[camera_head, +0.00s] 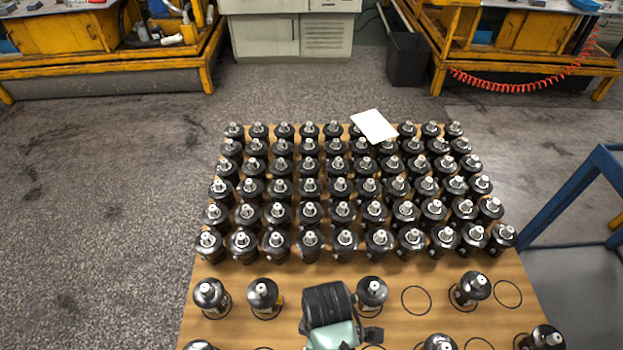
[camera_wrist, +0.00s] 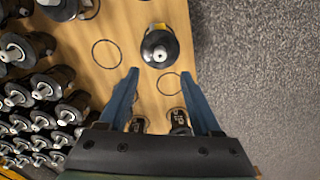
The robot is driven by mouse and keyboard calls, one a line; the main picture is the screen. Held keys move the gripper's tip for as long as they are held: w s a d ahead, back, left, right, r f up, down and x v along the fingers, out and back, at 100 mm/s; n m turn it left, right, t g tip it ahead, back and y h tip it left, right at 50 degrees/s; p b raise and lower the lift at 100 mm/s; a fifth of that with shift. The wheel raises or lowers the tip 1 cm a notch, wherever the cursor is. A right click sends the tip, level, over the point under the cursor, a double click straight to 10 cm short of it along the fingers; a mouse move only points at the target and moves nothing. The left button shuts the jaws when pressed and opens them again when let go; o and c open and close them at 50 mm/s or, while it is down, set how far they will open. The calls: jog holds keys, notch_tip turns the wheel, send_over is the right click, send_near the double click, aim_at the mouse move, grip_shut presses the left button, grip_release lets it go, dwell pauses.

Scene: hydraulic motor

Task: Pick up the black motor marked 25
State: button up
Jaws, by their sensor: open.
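Many black motors with silver shafts stand upright on the wooden table, and I cannot read the number 25 on any of them. In the wrist view one black motor (camera_wrist: 160,48) with a yellow mark stands just beyond the fingertips of my gripper (camera_wrist: 160,73). My gripper is open, its two blue fingers spread, and no motor is clearly held. Two small dark pieces with light markings show between the finger bases; I cannot tell what they are. In the head view part of my arm (camera_head: 330,312) hangs over the table's near side and hides the fingers.
Tight rows of motors (camera_head: 345,240) fill the far part of the wooden table (camera_head: 325,273). A few separate motors (camera_head: 263,293) and empty drawn circles (camera_head: 416,300) lie nearer. A white sheet (camera_head: 374,126) lies on the back rows. A blue frame (camera_head: 575,200) stands at right. Floor is clear at left.

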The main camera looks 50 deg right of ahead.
notch_tip(320, 180, down, 10)
jog(key=b, duration=0.3)
jog(key=shift+a+f, duration=0.1)
jog(key=shift+f, duration=0.1)
grip_shut()
dwell(1.2)
jog(key=shift+w+r, duration=0.15)
